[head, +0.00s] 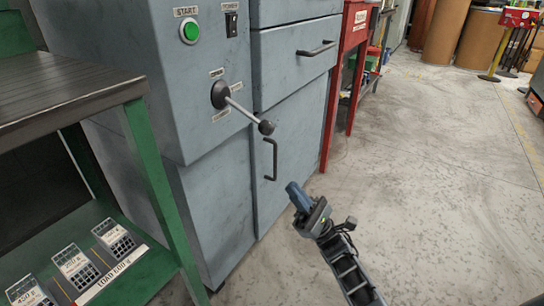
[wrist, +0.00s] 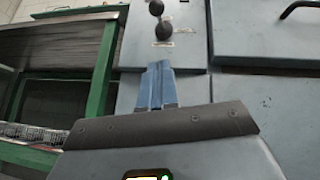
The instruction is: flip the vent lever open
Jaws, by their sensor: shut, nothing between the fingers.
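The vent lever (head: 243,111) is a thin metal rod on a dark round hub on the grey cabinet's front, ending in a dark ball knob (head: 266,127). It slants down to the right in the head view. Small labels sit around the hub; the upper one seems to read OPEN. In the wrist view the lever's knob (wrist: 156,8) and hub show at the top, beyond the fingertips. My gripper (head: 291,187) is shut and empty, with blue fingers, below and right of the knob, apart from it. The shut fingers also show in the wrist view (wrist: 158,66).
A green start button (head: 190,32) and a black switch (head: 231,24) sit above the lever. Handles are on the drawer (head: 316,49) and the door (head: 271,160). A green-legged bench (head: 150,165) stands at left. The floor at right is open.

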